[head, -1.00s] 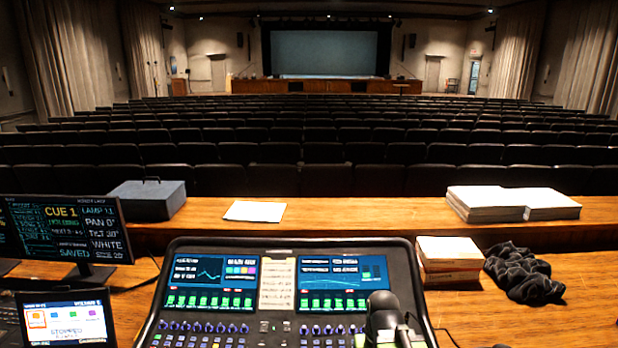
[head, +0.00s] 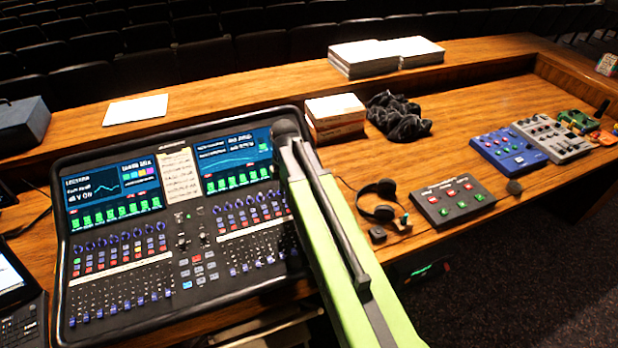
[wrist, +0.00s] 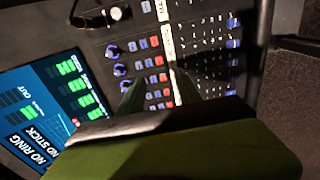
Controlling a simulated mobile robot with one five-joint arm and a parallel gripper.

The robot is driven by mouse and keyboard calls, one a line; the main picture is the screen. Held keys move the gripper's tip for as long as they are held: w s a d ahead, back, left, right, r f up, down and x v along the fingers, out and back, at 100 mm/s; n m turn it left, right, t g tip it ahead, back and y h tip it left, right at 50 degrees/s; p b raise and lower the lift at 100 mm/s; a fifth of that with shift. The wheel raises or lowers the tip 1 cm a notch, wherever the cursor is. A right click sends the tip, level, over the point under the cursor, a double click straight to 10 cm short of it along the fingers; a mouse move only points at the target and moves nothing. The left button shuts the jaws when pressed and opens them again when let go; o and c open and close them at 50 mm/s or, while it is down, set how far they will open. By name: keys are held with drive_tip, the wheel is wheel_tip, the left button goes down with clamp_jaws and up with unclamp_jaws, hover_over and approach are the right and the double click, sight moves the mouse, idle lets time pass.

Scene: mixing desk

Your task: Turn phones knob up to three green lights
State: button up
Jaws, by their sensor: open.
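The mixing console (head: 170,222) lies on the wooden desk at left of the head view, with two lit screens and rows of knobs, buttons and faders. I cannot tell which control is the phones knob, nor make out its three lights. In the wrist view, the console's blue knobs (wrist: 119,69) and red buttons show in rows. My gripper (wrist: 160,92) is open above this panel, its dark fingers apart with nothing visible between them. In the head view my green arm reaches over the console's right edge, and the gripper is hidden.
Headphones (head: 374,200) lie right of my arm. A button box (head: 453,202), a blue pedal-like unit (head: 508,150) and a grey mixer (head: 552,138) stand farther right.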

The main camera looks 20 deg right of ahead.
drive_tip(key=w+d+r+n+p, duration=0.1)
drive_tip(key=w+d+r+p, duration=0.3)
drive_tip(key=d+r+p, duration=0.6)
drive_tip(key=f+b, duration=0.5)
drive_tip(key=b, duration=0.1)
drive_tip(key=f+b, duration=0.6)
drive_tip(key=w+f+b, duration=0.1)
drive_tip(key=f+b, duration=0.4)
drive_tip(key=b, duration=0.2)
drive_tip(key=shift+w+d+f, duration=0.1)
drive_tip(key=shift+d+f, duration=0.1)
drive_tip(key=shift+f, duration=0.2)
drive_tip(key=shift+r, duration=0.1)
drive_tip(key=shift+c, duration=0.4)
clamp_jaws()
